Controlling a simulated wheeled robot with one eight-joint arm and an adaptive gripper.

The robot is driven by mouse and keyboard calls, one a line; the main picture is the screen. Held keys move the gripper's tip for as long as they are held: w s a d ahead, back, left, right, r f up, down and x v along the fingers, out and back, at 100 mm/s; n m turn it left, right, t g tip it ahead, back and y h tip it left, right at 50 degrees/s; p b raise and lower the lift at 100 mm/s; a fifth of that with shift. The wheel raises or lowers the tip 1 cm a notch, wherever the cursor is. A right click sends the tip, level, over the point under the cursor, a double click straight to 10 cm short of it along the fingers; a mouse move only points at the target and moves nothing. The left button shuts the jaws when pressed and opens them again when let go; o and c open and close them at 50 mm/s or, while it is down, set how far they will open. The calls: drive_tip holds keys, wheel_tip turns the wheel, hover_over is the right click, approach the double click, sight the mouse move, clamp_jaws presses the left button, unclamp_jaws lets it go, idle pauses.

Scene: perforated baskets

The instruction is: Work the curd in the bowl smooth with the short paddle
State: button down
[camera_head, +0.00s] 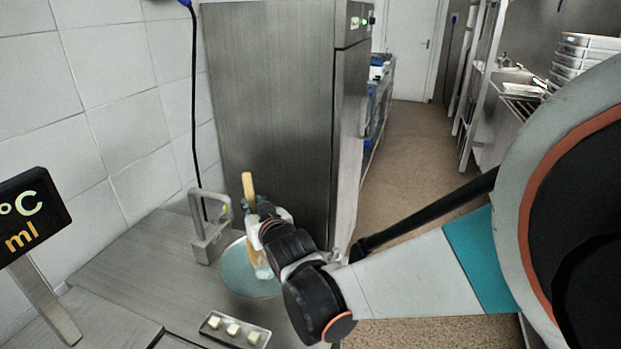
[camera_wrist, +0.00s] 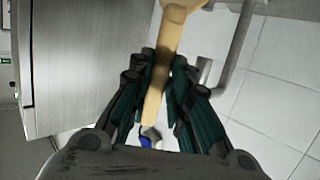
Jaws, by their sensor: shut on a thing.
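A short pale wooden paddle (camera_head: 248,188) stands nearly upright in my gripper (camera_head: 259,222). In the wrist view the paddle (camera_wrist: 172,32) runs between the two dark green-lined fingers of my gripper (camera_wrist: 163,68), which are shut on it. A pale blue-green round bowl (camera_head: 238,279) sits on the steel counter below my gripper. My gripper and wrist cover its right side. The paddle's lower end is partly hidden behind my wrist, over the bowl. I cannot make out the curd's surface.
A grey metal piece with a tall handle (camera_head: 212,243) stands just left of the bowl. A small tray (camera_head: 210,322) with pale cubes lies in front. A °C/ml display (camera_head: 32,215) is at far left. A tall steel cabinet (camera_head: 270,110) stands behind; the floor to the right is open.

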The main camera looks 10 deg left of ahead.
drive_tip(key=shift+w+d+r, duration=0.1)
drive_tip(key=shift+w+d, duration=0.2)
drive_tip(key=shift+d, duration=0.05)
drive_tip(key=shift+s+a, duration=0.55)
drive_tip(key=shift+a, duration=0.1)
drive_tip(key=shift+d, duration=0.1)
drive_tip(key=shift+w+d, duration=0.6)
drive_tip(key=shift+s+a+b, duration=0.3)
drive_tip(key=shift+s+a, duration=0.35)
drive_tip(key=shift+a, duration=0.05)
drive_tip(key=shift+w+d, duration=0.1)
drive_tip(key=shift+w+d, duration=0.55)
drive_tip(key=shift+d, duration=0.05)
